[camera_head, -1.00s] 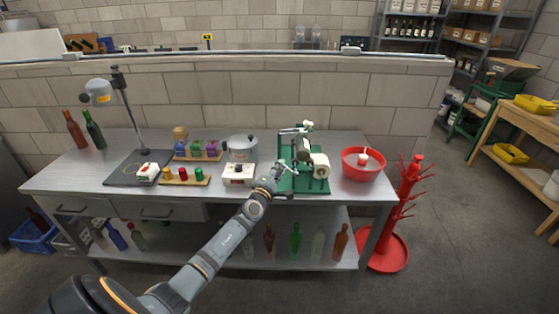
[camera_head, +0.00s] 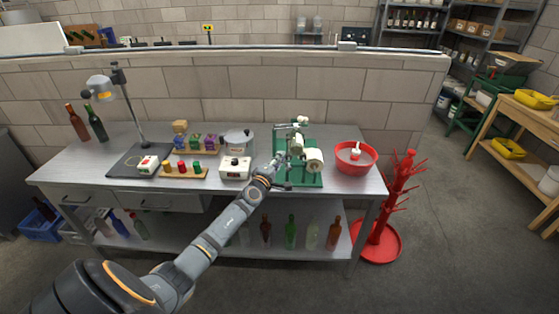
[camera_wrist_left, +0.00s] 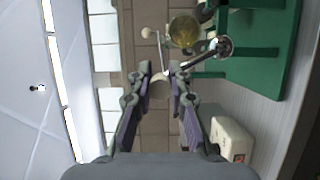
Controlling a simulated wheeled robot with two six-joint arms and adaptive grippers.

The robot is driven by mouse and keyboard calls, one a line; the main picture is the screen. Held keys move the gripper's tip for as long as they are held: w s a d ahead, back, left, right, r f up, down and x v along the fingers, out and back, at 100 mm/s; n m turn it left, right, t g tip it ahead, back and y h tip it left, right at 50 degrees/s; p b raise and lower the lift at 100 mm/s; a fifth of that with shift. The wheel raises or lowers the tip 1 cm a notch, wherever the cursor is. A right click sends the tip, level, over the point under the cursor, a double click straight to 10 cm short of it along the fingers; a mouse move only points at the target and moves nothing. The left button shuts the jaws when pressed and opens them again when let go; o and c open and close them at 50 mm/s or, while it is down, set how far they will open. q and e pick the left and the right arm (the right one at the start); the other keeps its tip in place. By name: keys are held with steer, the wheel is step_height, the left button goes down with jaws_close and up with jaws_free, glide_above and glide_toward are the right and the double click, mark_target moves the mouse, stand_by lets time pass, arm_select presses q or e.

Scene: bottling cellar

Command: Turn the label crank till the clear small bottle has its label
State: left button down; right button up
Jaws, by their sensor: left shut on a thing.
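The green labelling machine (camera_head: 306,180) stands on the steel bench, with a cream label roll (camera_head: 314,160) on its front right. A pale object (camera_head: 297,147) lies across its upper part; I cannot tell surely whether it is the clear small bottle. My left gripper (camera_head: 280,158) is at the machine's left side, where the label crank is. In the left wrist view, the gripper (camera_wrist_left: 160,88) is shut on a cream knob (camera_wrist_left: 158,87), which I take as the crank handle. A yellowish round end (camera_wrist_left: 184,31) shows beyond it, beside a metal arm. My right gripper is not in view.
A white box (camera_head: 235,168) and a grey pot (camera_head: 238,142) stand left of the machine. A red bowl (camera_head: 355,158) stands to its right. A red bottle tree (camera_head: 382,238) stands on the floor beyond the bench's right end.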

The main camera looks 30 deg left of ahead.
arm_select(q)
steer(key=w+d, duration=0.1)
steer(key=d+p, duration=0.1)
steer(key=w+d+r, duration=0.1)
steer(key=d, duration=0.1)
steer(key=shift+w+r, duration=0.1)
steer(key=shift+w, duration=0.2)
steer(key=shift+d, duration=0.1)
stand_by(0.7)
steer(key=shift+f, duration=0.3)
stand_by(0.6)
steer(key=c, duration=1.3)
jaws_free()
steer(key=shift+d, duration=0.1)
steer(key=shift+o, duration=0.2)
